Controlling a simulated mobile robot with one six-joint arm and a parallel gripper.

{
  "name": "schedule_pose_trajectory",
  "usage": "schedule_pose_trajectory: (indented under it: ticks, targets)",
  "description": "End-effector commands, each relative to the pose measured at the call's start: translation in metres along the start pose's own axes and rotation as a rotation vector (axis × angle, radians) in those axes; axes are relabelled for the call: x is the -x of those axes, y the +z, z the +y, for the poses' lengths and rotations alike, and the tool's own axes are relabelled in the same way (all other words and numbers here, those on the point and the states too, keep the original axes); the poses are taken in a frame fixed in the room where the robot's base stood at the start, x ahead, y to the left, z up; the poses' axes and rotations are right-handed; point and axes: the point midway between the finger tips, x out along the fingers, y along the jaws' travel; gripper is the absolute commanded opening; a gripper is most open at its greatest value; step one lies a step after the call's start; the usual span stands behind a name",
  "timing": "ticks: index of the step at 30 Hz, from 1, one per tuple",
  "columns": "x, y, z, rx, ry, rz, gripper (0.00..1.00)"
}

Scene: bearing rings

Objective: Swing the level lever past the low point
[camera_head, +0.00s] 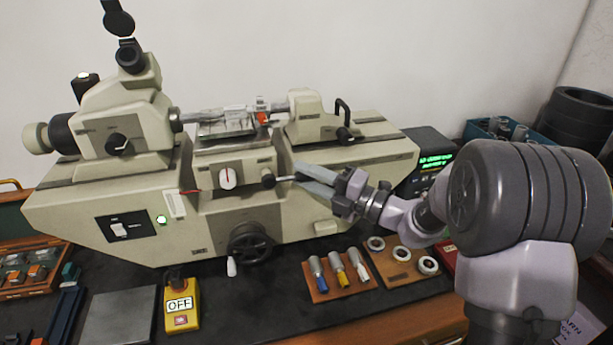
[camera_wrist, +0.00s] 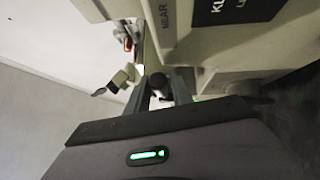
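In the wrist view, a dark round knob (camera_wrist: 158,81) shows between the spread fingers. I cannot tell whether either finger touches the lever.
A white dial (camera_head: 227,177) is left of the lever, and a handwheel (camera_head: 250,246) is below it. A workpiece table (camera_head: 226,128) is above. A tool board (camera_head: 340,275), ring board (camera_head: 400,268) and yellow OFF box (camera_head: 181,305) lie in front.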

Motion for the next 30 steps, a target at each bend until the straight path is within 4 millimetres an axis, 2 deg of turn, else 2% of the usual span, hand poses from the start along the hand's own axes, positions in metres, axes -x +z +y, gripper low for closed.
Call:
schedule_pose_trajectory:
  ticks: [1,3,4,30]
  targets:
    - [0.0001,0.0000,-0.0001,0.000,0.000,0.000,0.16]
    - [0.0002,0.0000,-0.0001,0.000,0.000,0.000,0.02]
    - [0.0002,0.0000,-0.0001,0.000,0.000,0.000,0.00]
    - [0.0005,-0.0001,-0.0006,0.000,-0.001,0.000,0.00]
